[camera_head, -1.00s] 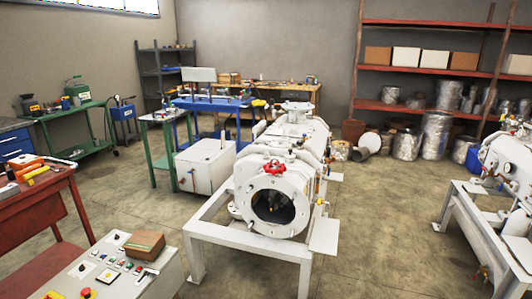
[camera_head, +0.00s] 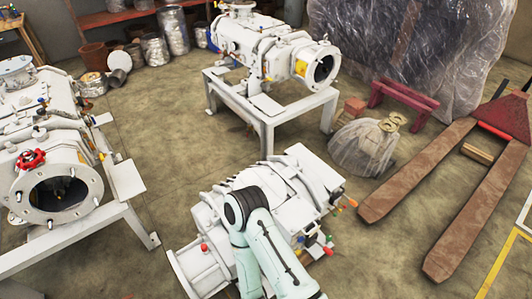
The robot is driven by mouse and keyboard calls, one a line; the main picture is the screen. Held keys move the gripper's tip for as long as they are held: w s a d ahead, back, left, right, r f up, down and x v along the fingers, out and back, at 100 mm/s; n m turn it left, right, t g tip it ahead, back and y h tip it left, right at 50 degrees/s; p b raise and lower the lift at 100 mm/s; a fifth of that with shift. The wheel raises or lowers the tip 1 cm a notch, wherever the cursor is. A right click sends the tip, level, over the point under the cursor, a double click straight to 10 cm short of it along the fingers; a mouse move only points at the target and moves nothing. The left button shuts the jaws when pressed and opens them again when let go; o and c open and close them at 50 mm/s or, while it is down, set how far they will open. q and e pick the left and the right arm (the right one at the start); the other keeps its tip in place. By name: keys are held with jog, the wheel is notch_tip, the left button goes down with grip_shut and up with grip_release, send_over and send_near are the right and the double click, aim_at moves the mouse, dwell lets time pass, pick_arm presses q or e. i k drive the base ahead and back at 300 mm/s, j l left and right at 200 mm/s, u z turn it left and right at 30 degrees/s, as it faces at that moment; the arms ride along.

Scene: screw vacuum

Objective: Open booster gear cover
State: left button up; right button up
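A white vacuum machine (camera_head: 40,120) stands on a frame at the left, with a round flanged opening (camera_head: 55,195) facing me and a red handwheel (camera_head: 31,158) above it. A second white machine (camera_head: 255,40) stands on a stand at the back. A third white machine (camera_head: 205,225) is in the lower middle, partly hidden by a pale green arm link of mine with a black joint. I cannot tell which part is the booster gear cover. Neither gripper shows in the head view.
A rusty pallet jack (camera_head: 430,200) lies at the right. A plastic-wrapped load (camera_head: 400,50), a red bench (camera_head: 403,100) and a grey covered heap (camera_head: 362,148) are behind it. Drums (camera_head: 155,50) stand at the back left. Floor between the machines is clear.

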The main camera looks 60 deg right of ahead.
aim_at(330, 178)
jog(key=z, duration=0.45)
jog(key=l+z, duration=0.1)
jog(key=z, duration=0.75)
jog(key=l+z, duration=0.1)
jog(key=z, duration=0.3)
jog(key=l+z, duration=0.1)
jog(key=z, duration=0.75)
jog(key=i+l, duration=0.25)
jog(key=l, duration=0.15)
jog(key=i+l, duration=0.3)
jog(key=l, duration=0.15)
jog(key=i+l, duration=0.25)
jog(key=l, duration=0.15)
jog(key=i+l+u, duration=0.1)
jog(key=u, duration=0.3)
jog(key=l+u, duration=0.15)
jog(key=u, duration=0.3)
jog(key=i+l+u, duration=0.1)
jog(key=u, duration=0.3)
jog(key=i+j+u, duration=0.1)
jog(key=u, duration=0.15)
jog(key=i+u, duration=0.3)
